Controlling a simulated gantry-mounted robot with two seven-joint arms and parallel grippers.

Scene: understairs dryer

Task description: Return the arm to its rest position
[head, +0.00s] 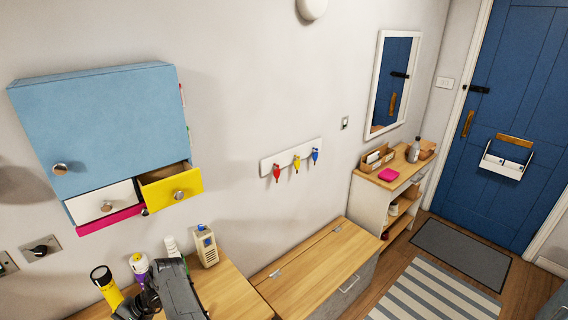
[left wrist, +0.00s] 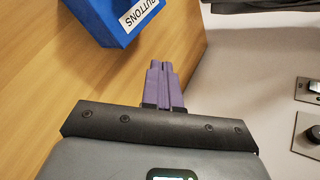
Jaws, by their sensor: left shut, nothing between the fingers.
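My left gripper shows in the left wrist view (left wrist: 162,68). Its purple fingers are together with nothing between them, beside a wooden surface and apart from the blue box. In the head view a dark grey part of my left arm (head: 180,292) is low at the left, over the wooden worktop; the fingertips cannot be made out there. My right gripper is in neither view.
A blue box labelled BUTTONS (left wrist: 112,18) is close to the fingers. A wooden bench (head: 318,268) is clear.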

